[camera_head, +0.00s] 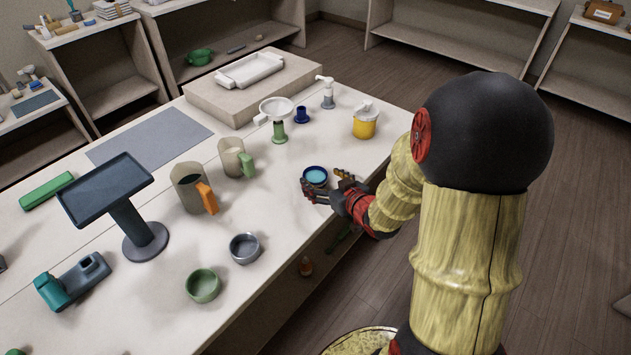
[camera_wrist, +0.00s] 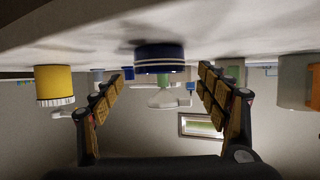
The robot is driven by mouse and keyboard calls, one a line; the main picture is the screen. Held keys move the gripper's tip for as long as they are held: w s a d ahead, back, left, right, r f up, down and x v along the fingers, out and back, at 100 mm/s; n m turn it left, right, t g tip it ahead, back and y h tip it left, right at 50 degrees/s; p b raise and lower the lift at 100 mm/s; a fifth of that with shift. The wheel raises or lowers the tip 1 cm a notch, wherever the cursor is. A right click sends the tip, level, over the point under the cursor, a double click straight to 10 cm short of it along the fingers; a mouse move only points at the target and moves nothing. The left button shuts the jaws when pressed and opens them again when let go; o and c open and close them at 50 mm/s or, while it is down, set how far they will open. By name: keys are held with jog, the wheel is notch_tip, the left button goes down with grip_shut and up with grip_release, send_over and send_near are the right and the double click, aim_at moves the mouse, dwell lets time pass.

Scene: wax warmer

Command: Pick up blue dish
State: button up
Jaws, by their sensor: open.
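The blue dish (camera_head: 315,176) is a small round bowl with a dark blue rim and a lighter blue inside. It stands on the white table near its right edge. In the wrist view, which is upside down, the dish (camera_wrist: 158,58) is a dark blue band with pale lines, centred ahead. My gripper (camera_head: 325,184) is low at the table, right beside the dish. In the wrist view my gripper (camera_wrist: 159,78) is open, with one finger on each side of the dish's line. I see no contact, and the remaining gap is hard to judge.
A yellow-based bottle (camera_head: 365,123), a funnel stand (camera_head: 278,117) and a small blue cup (camera_head: 301,114) stand behind the dish. A mug with a green handle (camera_head: 233,157) and one with an orange handle (camera_head: 190,188) are to the left. Grey (camera_head: 245,248) and green (camera_head: 203,285) bowls stand nearer.

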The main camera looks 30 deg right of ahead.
aim_at(310, 172)
jog(key=b+x, duration=0.2)
jog(key=x, duration=0.2)
jog(key=shift+w+f, duration=0.15)
jog(key=shift+f, duration=0.1)
jog(key=shift+w, duration=0.3)
jog(key=shift+c, duration=0.4)
jog(key=shift+s, duration=0.1)
jog(key=c, duration=1.3)
